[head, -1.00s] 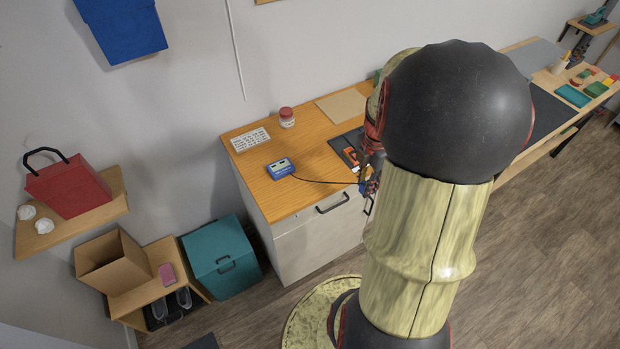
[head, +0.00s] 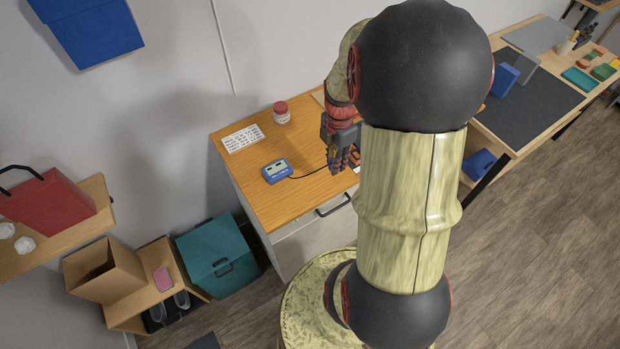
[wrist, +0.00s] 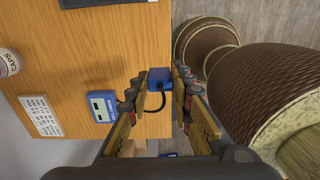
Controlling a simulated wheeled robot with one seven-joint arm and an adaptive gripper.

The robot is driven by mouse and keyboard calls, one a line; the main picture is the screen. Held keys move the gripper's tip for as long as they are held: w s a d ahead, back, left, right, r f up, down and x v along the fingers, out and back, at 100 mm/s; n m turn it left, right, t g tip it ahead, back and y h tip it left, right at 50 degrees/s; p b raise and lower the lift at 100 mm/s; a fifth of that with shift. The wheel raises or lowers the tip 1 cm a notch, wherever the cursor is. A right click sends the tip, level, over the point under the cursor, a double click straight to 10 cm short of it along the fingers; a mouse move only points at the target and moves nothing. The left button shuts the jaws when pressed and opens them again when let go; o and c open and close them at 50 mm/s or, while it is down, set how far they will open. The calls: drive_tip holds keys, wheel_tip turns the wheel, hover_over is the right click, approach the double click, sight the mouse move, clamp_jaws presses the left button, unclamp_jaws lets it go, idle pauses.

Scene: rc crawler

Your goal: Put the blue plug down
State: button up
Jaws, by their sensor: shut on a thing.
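My gripper (wrist: 160,92) is shut on a blue plug (wrist: 160,77), which sits between the fingertips in the wrist view. A black cable hangs from the plug. In the head view my gripper (head: 342,163) is over the right part of the wooden worktop (head: 300,190), and the plug is not clear there. A blue charger box (head: 277,171) with a small display lies on the worktop to the left of the gripper. It also shows in the wrist view (wrist: 103,107). I cannot tell whether the plug touches the worktop.
The worktop's front edge (head: 306,222) is close to the gripper. Bare wood lies around the charger box. My arm hides the worktop's right end.

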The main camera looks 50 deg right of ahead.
drive_tip(key=w+a+f, duration=0.1)
drive_tip(key=f, duration=0.1)
drive_tip(key=w+a+f, duration=0.2)
drive_tip(key=w+a+f+b, duration=0.1)
drive_tip(key=w+f, duration=0.1)
drive_tip(key=shift+a+f, duration=0.15)
drive_tip(key=shift+w+a+f+b, duration=0.15)
drive_tip(key=shift+f+b, duration=0.15)
drive_tip(key=shift+f, duration=1.5)
drive_tip(key=shift+f, duration=0.2)
drive_tip(key=o, duration=0.8)
drive_tip(key=shift+o, duration=0.2)
drive_tip(key=shift+r, duration=0.15)
